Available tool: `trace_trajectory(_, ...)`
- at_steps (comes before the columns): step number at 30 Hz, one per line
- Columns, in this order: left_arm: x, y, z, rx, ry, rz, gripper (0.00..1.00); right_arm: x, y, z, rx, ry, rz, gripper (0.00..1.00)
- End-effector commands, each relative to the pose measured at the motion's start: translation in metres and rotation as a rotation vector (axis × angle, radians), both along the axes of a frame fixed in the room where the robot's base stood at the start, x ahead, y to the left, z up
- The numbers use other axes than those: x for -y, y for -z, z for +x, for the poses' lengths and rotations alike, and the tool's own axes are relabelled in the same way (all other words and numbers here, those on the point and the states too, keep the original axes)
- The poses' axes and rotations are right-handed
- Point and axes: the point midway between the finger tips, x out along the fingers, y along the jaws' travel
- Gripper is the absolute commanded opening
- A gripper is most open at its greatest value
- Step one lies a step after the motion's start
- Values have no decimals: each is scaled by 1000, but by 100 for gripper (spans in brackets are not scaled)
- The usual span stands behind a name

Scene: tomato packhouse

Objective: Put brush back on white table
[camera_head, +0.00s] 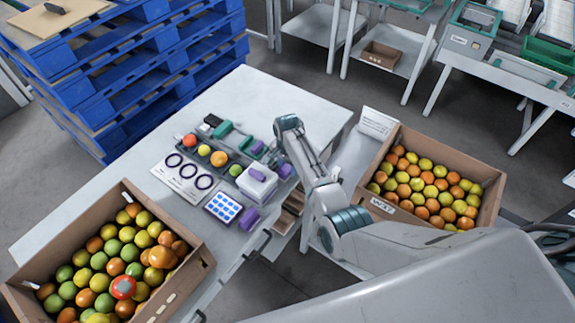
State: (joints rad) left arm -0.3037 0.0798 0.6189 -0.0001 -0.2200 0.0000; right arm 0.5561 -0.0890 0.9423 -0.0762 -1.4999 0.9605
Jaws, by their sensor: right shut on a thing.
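The white table (300,95) runs from the upper middle to the lower left, with small items in its middle. My right arm reaches in from the lower right over the table's right edge. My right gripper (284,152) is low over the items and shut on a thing. My wrist and the clutter hide most of that thing, so I cannot make out whether it is the brush. Small green items (222,129) and purple items (249,218) lie near it; I cannot tell a brush among them. My left gripper is not in view.
A grey tray with several tomatoes (219,158), a card with dark rings (187,174) and a blue-dotted card (222,207) lie on the table. Full tomato boxes stand front left (190,235) and right (490,200). Blue pallets (120,75) stand behind. The table's far end is clear.

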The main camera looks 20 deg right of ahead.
Motion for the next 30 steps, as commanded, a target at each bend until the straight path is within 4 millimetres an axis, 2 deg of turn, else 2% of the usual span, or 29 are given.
trace_trajectory(17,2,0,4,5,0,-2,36,0,1,0,0,0,0,18)
trace_trajectory(30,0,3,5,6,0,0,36,0,8,0,-1,0,-1,18)
